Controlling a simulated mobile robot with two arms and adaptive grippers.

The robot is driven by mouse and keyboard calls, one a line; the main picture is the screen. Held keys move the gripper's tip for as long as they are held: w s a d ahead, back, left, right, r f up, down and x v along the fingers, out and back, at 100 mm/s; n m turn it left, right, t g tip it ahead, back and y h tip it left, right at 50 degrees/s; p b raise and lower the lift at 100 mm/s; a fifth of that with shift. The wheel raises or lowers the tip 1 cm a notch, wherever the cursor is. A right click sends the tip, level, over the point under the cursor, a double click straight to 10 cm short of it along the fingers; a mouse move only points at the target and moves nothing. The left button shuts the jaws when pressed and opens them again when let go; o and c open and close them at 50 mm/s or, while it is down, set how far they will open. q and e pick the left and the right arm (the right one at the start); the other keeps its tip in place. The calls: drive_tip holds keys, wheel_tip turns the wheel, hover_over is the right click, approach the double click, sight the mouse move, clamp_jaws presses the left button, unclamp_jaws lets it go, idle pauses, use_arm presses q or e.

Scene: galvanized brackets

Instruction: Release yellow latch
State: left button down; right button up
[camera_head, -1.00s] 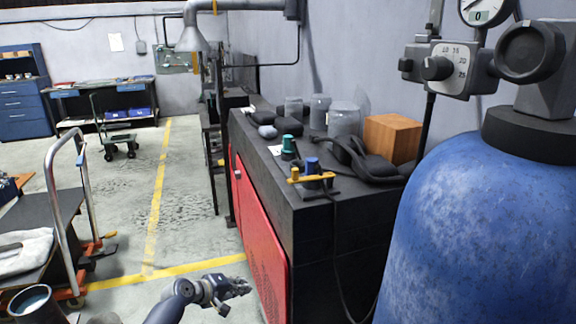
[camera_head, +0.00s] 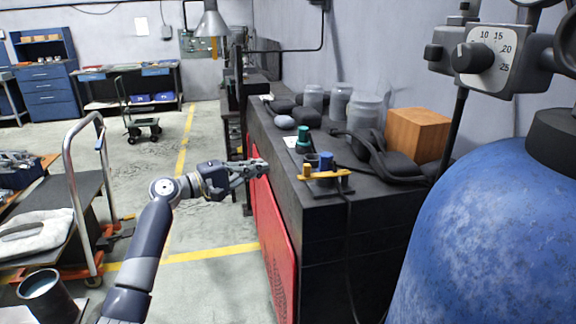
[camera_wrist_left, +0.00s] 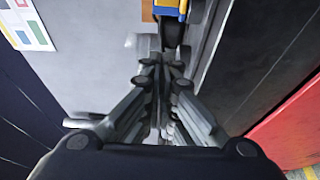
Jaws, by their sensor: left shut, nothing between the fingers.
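The yellow latch (camera_head: 325,175) is a bar lying across the front of the blue knob (camera_head: 326,161), near the front corner of the dark bench top. A short yellow post stands at its left end. In the left wrist view a yellow and blue part (camera_wrist_left: 170,8) shows at the top edge, beyond the fingers. My left gripper (camera_head: 262,167) is shut and empty. It is left of the latch, apart from it, by the bench's left edge. In the left wrist view the gripper's fingers (camera_wrist_left: 160,75) point up toward the yellow part. My right gripper is not in view.
On the dark bench (camera_head: 345,225) are a green knob (camera_head: 303,138), a wooden block (camera_head: 417,134), glass jars (camera_head: 362,112) and a black headset (camera_head: 375,155). A big blue cylinder (camera_head: 490,230) stands at the right. A cart (camera_head: 88,200) is at the left. Floor left of the bench is open.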

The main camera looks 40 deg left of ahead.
use_arm(q)
drive_tip(key=w+d+p, duration=0.6)
drive_tip(key=p, duration=0.1)
drive_tip(key=shift+w+d, duration=0.35)
drive_tip(key=shift+w, duration=0.05)
drive_tip(key=shift+f, duration=0.1)
idle(0.5)
